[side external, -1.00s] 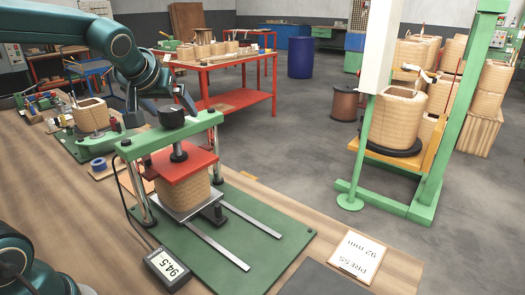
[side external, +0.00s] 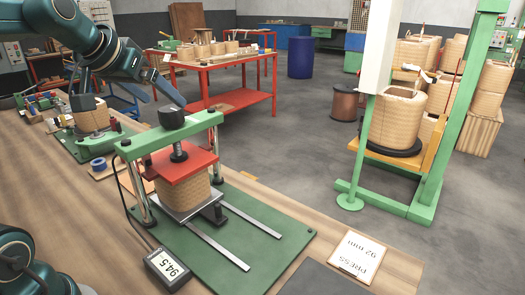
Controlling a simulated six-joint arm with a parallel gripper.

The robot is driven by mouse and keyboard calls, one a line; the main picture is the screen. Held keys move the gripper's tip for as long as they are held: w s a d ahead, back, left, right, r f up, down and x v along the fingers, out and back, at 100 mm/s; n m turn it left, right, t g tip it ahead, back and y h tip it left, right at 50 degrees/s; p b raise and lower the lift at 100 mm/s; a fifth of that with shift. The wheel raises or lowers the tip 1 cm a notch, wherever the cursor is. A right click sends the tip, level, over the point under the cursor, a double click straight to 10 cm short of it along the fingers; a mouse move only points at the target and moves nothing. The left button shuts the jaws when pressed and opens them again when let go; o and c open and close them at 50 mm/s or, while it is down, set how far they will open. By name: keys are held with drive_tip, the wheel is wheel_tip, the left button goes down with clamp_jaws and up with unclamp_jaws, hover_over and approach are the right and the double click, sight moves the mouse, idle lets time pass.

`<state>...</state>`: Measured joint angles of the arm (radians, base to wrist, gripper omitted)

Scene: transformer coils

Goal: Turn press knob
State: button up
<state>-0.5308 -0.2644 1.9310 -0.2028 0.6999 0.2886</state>
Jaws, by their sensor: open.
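The black press knob (side external: 171,117) stands on top of the green press frame (side external: 205,118). Its screw runs down to a red plate (side external: 180,164). The plate rests over a tan wound coil (side external: 185,187) inside the press. A wired display (side external: 167,268) in front reads 94.5. My gripper (side external: 122,92) is open and empty, up and to the left of the knob, apart from it. A card (side external: 358,256) on the bench reads "PRESS 92 mm".
Another coil (side external: 91,115) sits on a green fixture at the back left of the bench. A blue tape roll (side external: 98,164) lies left of the press. A green stand (side external: 450,110) with a coil is on the right.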

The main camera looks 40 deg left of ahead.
drive_tip(key=s+d+f+m+h, duration=0.3)
drive_tip(key=s+d+m, duration=0.15)
drive_tip(key=d, duration=0.65)
drive_tip(key=s+d+f+g, duration=0.3)
drive_tip(key=s+f, duration=0.4)
drive_tip(key=s, duration=0.2)
drive_tip(key=shift+s+f, duration=0.3)
drive_tip(key=shift+s, duration=0.05)
drive_tip(key=shift+n, duration=0.25)
